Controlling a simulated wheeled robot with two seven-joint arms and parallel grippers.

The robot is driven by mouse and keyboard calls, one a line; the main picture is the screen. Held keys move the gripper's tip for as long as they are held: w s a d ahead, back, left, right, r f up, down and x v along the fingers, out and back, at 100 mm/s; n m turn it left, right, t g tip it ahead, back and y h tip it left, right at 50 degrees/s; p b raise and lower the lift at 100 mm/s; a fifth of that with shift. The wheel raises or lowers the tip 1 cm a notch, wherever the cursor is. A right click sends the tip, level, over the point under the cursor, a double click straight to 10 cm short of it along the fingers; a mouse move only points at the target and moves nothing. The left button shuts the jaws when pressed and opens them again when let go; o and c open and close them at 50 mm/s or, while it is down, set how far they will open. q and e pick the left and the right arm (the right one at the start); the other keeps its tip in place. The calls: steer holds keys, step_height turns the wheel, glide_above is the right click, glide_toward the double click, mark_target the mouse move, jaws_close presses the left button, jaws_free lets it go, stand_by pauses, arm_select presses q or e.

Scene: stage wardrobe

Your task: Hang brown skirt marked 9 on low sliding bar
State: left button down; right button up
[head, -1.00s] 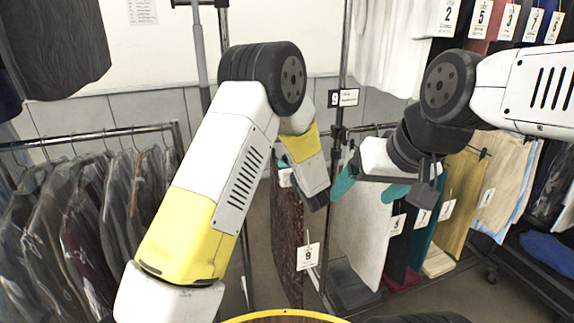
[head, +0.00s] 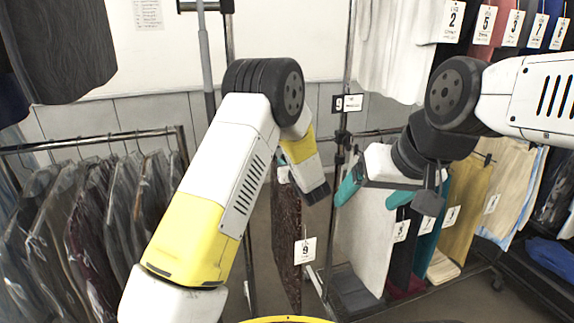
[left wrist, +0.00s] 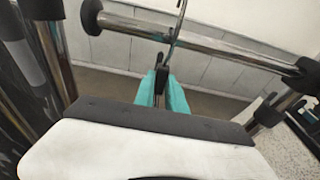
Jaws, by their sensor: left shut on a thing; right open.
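The brown skirt (head: 287,225) with a white tag marked 9 (head: 305,250) hangs below my left gripper in the head view. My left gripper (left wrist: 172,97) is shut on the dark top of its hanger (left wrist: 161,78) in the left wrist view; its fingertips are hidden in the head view. The thin hanger hook (left wrist: 175,38) crosses in front of a metal bar (left wrist: 140,29) with black ends. I cannot tell whether the hook rests on this bar. My right gripper (head: 375,192) is open, with teal fingers apart in front of a pale garment.
A sign marked 9 (head: 347,102) is on an upright post. Several tagged garments hang to the right, including a mustard one (head: 466,205). A rail of bagged clothes (head: 85,225) stands at left. White garments (head: 390,50) hang above my right gripper.

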arm_select(q)
steer(key=shift+w, duration=0.2)
steer(key=shift+f, duration=0.2)
stand_by(0.4)
steer(key=shift+f, duration=0.5)
steer(key=shift+a+f, duration=0.1)
steer(key=shift+f, duration=0.25)
steer(key=shift+f, duration=0.4)
steer(key=shift+f, duration=0.1)
steer(key=c, duration=1.3)
jaws_free()
